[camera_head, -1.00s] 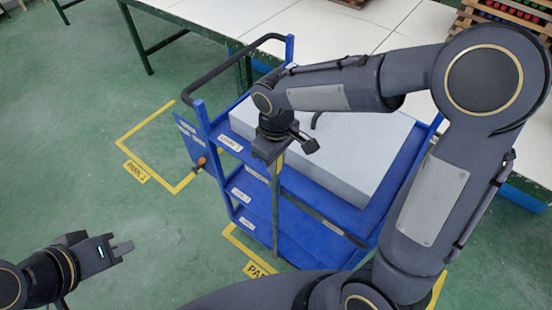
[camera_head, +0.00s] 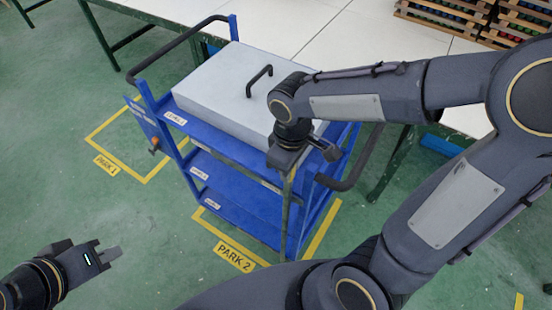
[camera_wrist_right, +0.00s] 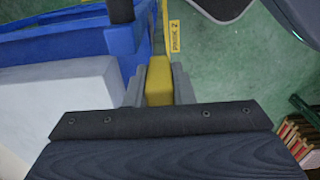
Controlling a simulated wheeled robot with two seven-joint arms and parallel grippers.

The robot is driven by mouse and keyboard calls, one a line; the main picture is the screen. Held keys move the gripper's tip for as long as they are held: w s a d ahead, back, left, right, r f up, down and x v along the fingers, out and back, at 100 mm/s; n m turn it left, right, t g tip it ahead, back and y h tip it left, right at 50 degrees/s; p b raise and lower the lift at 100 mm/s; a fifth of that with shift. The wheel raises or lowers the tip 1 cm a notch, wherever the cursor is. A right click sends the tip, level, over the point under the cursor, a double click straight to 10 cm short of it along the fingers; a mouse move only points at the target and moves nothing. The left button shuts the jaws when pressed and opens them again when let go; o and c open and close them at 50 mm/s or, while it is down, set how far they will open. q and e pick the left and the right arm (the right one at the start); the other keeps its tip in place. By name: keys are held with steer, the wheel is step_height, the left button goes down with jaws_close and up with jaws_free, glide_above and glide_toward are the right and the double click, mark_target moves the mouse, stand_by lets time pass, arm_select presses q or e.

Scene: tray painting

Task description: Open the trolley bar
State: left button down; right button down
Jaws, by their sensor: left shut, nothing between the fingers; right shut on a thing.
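The blue trolley (camera_head: 245,210) stands at the middle of the head view, with its shelves facing me. A thin upright bar (camera_head: 285,215) shows at its near side. My right gripper (camera_head: 287,165) is at the bar's upper end, near the trolley's right front corner. In the right wrist view, the gripper (camera_wrist_right: 158,90) is shut on a yellow piece (camera_wrist_right: 158,70), which appears to be the bar's upper part. The bar's top is hidden by the gripper. My left gripper (camera_head: 112,256) is shut and empty over the floor at lower left.
A pale box (camera_head: 215,85) with a black handle (camera_head: 260,80) fills the trolley top. Black push handles (camera_head: 180,45) stick out at both ends. A white table (camera_head: 310,30) is behind. Yellow floor markings (camera_head: 237,256) surround the trolley. Floor at left is clear.

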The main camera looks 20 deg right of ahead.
steer(key=shift+s+d, duration=0.15)
steer(key=c, duration=1.2)
jaws_free()
steer(key=shift+s+d, duration=0.1)
steer(key=shift+s, duration=0.05)
steer(key=shift+c, duration=0.2)
steer(key=shift+r, duration=0.1)
steer(key=shift+r, duration=0.3)
step_height(320, 180, up, 7)
steer(key=shift+r, duration=0.1)
